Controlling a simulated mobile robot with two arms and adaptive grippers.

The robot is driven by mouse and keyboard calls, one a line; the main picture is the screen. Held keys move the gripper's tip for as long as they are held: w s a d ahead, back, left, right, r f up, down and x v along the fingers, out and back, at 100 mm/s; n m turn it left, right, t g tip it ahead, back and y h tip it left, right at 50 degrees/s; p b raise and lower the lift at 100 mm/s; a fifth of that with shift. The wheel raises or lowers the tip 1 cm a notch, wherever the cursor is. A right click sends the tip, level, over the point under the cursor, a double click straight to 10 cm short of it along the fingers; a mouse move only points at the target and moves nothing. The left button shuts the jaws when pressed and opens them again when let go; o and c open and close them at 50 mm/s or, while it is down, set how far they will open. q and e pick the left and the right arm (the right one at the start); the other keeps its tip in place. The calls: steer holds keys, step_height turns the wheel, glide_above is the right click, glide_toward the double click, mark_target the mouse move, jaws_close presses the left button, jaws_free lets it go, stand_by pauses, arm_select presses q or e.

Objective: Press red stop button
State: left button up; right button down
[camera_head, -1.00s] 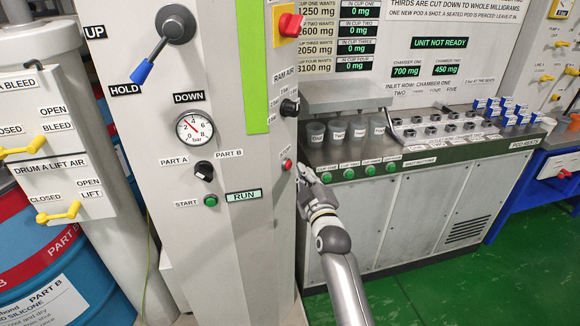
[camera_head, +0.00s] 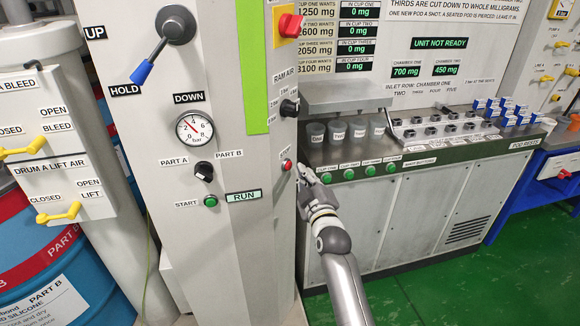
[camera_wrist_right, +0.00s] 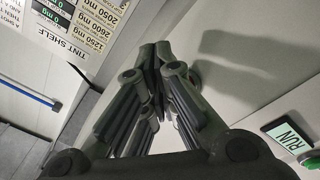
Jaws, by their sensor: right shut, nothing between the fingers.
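The red stop button (camera_head: 287,164) sits on the right part of the grey cabinet front, to the right of the PART A / PART B selector. My right gripper (camera_head: 301,168) is shut and empty, with its tips just to the right of the button in the head view. I cannot tell whether they touch it. My left gripper is not in view.
The green START button (camera_head: 210,201) and lit RUN display (camera_head: 244,196) are below left. A black ram air knob (camera_head: 289,107) is just above.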

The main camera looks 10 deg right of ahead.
steer(key=shift+w+a, duration=0.1)
steer(key=shift+w+a, duration=0.2)
steer(key=shift+w+a, duration=0.25)
steer(key=shift+a, duration=0.05)
stand_by(1.1)
steer(key=shift+d+r, duration=0.1)
steer(key=shift+s+d+p, duration=0.5)
steer(key=shift+s+p, duration=0.1)
steer(key=shift+p, duration=0.05)
steer(key=s+d+p, duration=0.2)
steer(key=s+d, duration=0.1)
steer(key=shift+s+d, duration=0.2)
steer(key=shift+d, duration=0.1)
stand_by(0.4)
